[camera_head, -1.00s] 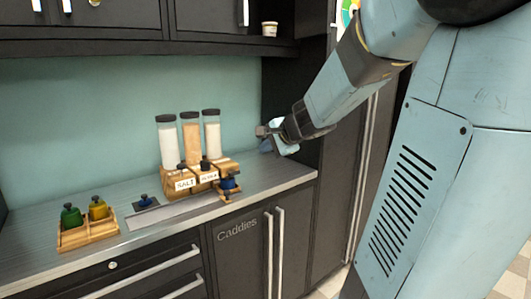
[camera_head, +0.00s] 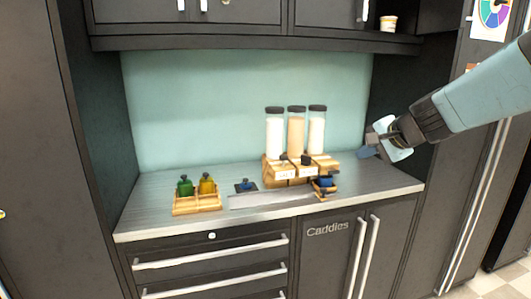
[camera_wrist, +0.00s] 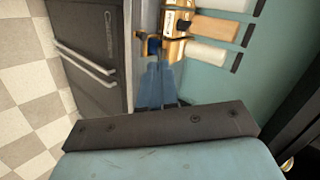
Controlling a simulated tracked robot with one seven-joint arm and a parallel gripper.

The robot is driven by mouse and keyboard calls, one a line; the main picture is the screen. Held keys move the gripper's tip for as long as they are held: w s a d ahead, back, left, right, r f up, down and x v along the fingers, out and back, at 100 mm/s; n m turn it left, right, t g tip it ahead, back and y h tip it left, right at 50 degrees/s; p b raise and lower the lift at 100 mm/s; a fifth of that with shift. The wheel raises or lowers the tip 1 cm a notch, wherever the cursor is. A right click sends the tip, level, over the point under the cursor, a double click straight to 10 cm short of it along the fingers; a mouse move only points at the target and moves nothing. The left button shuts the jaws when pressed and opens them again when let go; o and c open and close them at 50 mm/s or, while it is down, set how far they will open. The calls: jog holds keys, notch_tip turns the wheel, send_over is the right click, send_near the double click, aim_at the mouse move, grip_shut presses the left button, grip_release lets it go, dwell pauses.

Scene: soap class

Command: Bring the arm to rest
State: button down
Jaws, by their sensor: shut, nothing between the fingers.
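My gripper (camera_head: 369,153) is at the right end of the counter in the head view, with my arm reaching in from the right edge. It is shut and empty, apart from the things on the counter. In the wrist view my gripper's blue fingers (camera_wrist: 158,88) point up the picture toward the wooden rack. The wooden rack (camera_head: 300,170) holds three tall dark-capped jars and stands left of my gripper.
The counter (camera_head: 150,205) carries a wooden caddy (camera_head: 197,203) with a green and a yellow bottle, a dark blue item (camera_head: 246,186) and a small wooden caddy (camera_head: 325,188) with a blue bottle. Upper cabinets (camera_head: 230,12) hang above. A tall cabinet (camera_head: 468,190) stands at right.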

jog(key=s+a+f+n+g+h, duration=0.1)
jog(key=s+a+n+g+h, duration=0.1)
jog(key=s+n, duration=0.3)
jog(key=s+a+f+n+g+h, duration=0.1)
jog(key=s+n, duration=0.5)
jog(key=s, duration=0.8)
jog(key=shift+a+f+g+h, duration=0.4)
jog(key=shift+a+f+g, duration=0.05)
jog(key=shift+a+g, duration=0.15)
jog(key=shift+s, duration=0.1)
